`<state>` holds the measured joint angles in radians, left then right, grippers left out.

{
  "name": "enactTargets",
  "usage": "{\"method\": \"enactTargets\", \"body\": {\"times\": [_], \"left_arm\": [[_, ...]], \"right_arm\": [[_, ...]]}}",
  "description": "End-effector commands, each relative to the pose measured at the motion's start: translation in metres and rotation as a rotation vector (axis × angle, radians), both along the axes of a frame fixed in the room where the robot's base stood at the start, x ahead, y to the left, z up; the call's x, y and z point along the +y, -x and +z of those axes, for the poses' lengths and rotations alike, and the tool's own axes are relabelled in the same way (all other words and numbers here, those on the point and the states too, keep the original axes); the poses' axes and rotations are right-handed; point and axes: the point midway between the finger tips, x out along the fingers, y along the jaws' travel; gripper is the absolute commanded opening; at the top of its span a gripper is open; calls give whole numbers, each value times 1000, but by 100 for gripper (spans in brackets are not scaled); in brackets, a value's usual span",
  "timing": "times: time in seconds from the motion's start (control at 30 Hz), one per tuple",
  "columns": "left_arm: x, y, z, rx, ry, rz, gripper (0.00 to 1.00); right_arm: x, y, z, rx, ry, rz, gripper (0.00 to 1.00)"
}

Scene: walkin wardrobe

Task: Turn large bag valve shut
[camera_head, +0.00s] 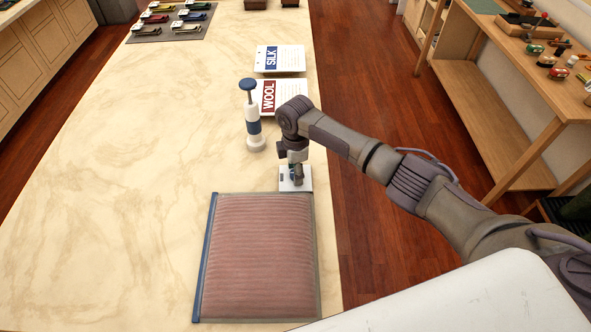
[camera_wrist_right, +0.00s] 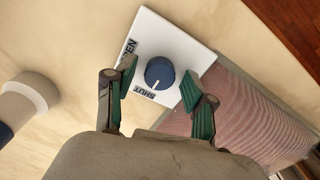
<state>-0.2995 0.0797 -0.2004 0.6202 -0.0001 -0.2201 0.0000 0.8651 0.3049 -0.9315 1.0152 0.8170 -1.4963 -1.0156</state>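The large bag (camera_head: 258,258) lies flat on the pale marble counter, a pink ribbed pouch with a blue strip along its left edge. At its far right corner is a white valve plate (camera_head: 303,180). In the right wrist view the plate carries a round dark blue valve knob (camera_wrist_right: 160,73) and the words OPEN and SHUT. A small pale mark shows on the knob's lower side, towards SHUT. My right gripper (camera_head: 295,173) is over the plate. In the wrist view its green-padded fingers (camera_wrist_right: 159,80) are open, one each side of the knob, with gaps visible. My left gripper is out of view.
A white and blue hand pump (camera_head: 253,118) stands just left of my right gripper. Cards marked WOOL (camera_head: 290,92) and SILK (camera_head: 280,58) lie beyond. The counter's left part (camera_head: 120,190) is clear. A wooden bench (camera_head: 510,65) with small items stands at right.

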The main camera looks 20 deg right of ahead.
Motion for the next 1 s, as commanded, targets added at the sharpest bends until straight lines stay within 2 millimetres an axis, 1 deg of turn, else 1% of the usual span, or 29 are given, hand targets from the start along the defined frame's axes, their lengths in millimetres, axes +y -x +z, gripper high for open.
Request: {"method": "enactTargets", "body": {"times": [0.27,0.37,0.47,0.7,0.8,0.9,1.0], "left_arm": [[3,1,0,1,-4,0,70],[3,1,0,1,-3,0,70],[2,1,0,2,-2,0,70],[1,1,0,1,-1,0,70],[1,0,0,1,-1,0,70],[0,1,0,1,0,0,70],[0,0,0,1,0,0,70]], "right_arm": [[0,0,0,0,0,-1,57],[0,0,7,0,0,-1,57],[0,-1,22,-3,-1,-1,57],[0,-1,74,-4,0,0,57],[0,-1,92,-3,-1,1,57],[0,-1,107,-2,-1,-1,57],[0,0,115,0,0,0,57]]}}
